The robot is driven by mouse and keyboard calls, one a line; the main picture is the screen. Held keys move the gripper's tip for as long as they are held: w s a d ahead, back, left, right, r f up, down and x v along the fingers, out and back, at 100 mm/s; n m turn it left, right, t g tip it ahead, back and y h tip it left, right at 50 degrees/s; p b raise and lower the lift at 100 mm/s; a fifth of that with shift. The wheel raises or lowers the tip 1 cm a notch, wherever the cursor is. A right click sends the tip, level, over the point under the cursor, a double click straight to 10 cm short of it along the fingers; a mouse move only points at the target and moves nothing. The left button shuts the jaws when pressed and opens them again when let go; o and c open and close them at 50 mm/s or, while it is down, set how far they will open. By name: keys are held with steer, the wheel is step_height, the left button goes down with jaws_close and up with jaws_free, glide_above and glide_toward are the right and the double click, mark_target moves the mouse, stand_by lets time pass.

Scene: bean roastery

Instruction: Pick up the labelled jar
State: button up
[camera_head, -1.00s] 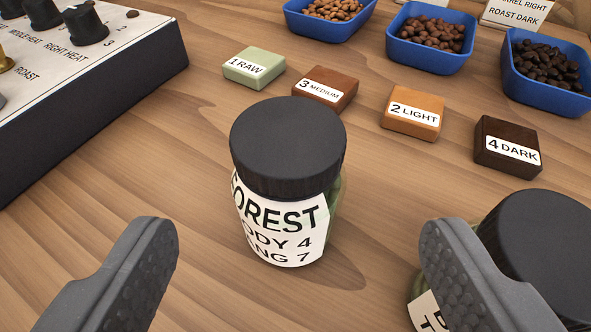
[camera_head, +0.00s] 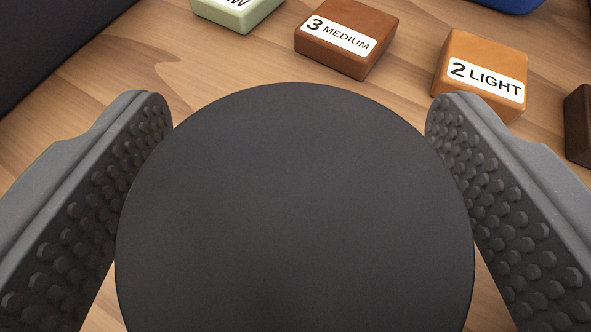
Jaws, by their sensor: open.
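The labelled jar shows only as its round black lid (camera_head: 295,210), which fills the lower middle of the view. Its label and glass body are hidden under the lid. My gripper (camera_head: 298,110) is open, with one grey studded finger on the left of the lid and one on the right. The fingers' inner pads face the lid from both sides. The lid's edges overlap the pads in the picture, and I cannot tell whether they touch.
Beyond the jar on the wooden table (camera_head: 215,75) lie a green block (camera_head: 240,12), a brown "3 MEDIUM" block (camera_head: 347,38) and an orange "2 LIGHT" block (camera_head: 482,75). A dark block (camera_head: 580,125) is cut off at the right. A blue tray (camera_head: 508,4) and a dark panel side (camera_head: 50,40) show at the top.

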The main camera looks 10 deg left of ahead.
steer(key=c, duration=1.2)
